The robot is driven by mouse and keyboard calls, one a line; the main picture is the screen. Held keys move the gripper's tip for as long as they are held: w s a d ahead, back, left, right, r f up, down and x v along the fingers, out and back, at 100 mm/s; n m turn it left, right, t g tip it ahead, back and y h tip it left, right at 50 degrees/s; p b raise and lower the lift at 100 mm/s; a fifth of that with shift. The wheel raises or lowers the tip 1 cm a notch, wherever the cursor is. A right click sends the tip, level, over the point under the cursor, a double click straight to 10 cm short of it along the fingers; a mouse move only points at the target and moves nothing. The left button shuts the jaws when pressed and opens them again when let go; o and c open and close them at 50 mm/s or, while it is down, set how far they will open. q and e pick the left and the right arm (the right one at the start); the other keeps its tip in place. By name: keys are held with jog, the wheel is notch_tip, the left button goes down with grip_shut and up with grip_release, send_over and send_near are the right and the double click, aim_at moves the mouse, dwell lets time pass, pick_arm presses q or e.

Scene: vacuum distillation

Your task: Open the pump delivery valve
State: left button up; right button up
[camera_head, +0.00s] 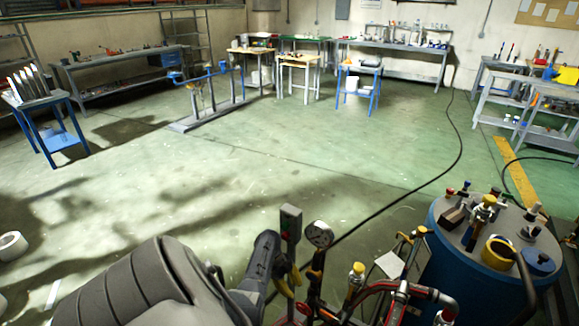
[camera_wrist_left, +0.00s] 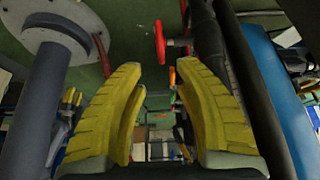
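My left gripper (camera_head: 288,277) is at the bottom centre of the head view, beside the pipework. In the left wrist view my left gripper (camera_wrist_left: 160,68) has its two yellow fingers spread apart with nothing held between them. A red handwheel (camera_wrist_left: 160,42), seen nearly edge-on on a short stem, lies beyond the fingertips, near the middle of the gap. A smaller orange-red part (camera_wrist_left: 172,77) shows below it. I cannot tell for certain which part is the pump delivery valve, or how far it is turned. My right gripper is in neither view.
A pressure gauge (camera_head: 319,234) and red pipework (camera_head: 385,288) stand right of the left gripper. A blue tank (camera_head: 462,275) with fittings on top is at the lower right. A black hose (camera_head: 455,165) crosses the green floor, which is mostly open. Benches line the walls.

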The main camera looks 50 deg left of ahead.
pick_arm(q)
jog(key=shift+v, duration=1.35)
